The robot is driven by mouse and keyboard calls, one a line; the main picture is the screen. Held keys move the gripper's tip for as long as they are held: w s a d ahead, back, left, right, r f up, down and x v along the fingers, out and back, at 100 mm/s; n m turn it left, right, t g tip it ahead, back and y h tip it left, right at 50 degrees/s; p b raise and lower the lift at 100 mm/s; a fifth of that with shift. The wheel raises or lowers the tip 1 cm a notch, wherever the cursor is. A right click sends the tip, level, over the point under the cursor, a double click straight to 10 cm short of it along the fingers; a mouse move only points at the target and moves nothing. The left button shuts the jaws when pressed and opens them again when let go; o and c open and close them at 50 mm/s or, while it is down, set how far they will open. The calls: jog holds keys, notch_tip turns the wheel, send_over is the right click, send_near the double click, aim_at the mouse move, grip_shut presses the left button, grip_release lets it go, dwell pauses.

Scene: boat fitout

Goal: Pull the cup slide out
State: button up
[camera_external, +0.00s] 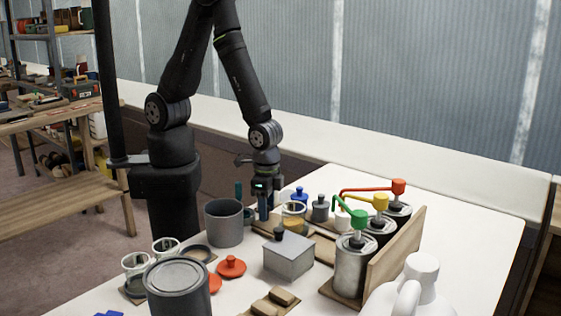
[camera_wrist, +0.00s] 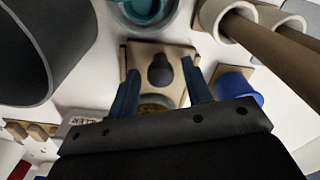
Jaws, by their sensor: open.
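My gripper (camera_external: 264,212) points down at the far side of the white table, behind the grey pot and a glass jar. In the wrist view its two blue fingers (camera_wrist: 161,90) are open. A dark rounded knob (camera_wrist: 160,70) on a light wooden piece (camera_wrist: 134,60) lies between and just beyond the fingertips. This wooden piece looks like the cup slide, but I cannot be sure. I cannot tell whether the fingers touch the knob. A yellowish round thing shows partly between the fingers, mostly hidden by the gripper body. In the external view the knob is not clearly visible.
The grey pot (camera_external: 224,224) stands close left of my gripper. A grey box (camera_external: 289,258), a grey bottle (camera_external: 320,209) and pump cans (camera_external: 352,266) stand to the right. A blue cup (camera_wrist: 236,86) and white tubes (camera_wrist: 212,14) are near the fingers.

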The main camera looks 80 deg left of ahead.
notch_tip(320, 180, up, 17)
jog(key=shift+f, duration=0.2)
dwell(0.3)
dwell(0.4)
notch_tip(320, 180, down, 17)
jog(key=shift+f, duration=0.15)
dwell(0.7)
notch_tip(320, 180, up, 17)
notch_tip(320, 180, down, 18)
jog(key=shift+r, duration=0.25)
jog(key=w+d, duration=0.1)
jog(key=w+d+r, duration=0.1)
jog(key=w+d, duration=0.1)
jog(key=shift+r, duration=0.15)
notch_tip(320, 180, up, 16)
jog(key=shift+r, duration=0.25)
dwell(1.2)
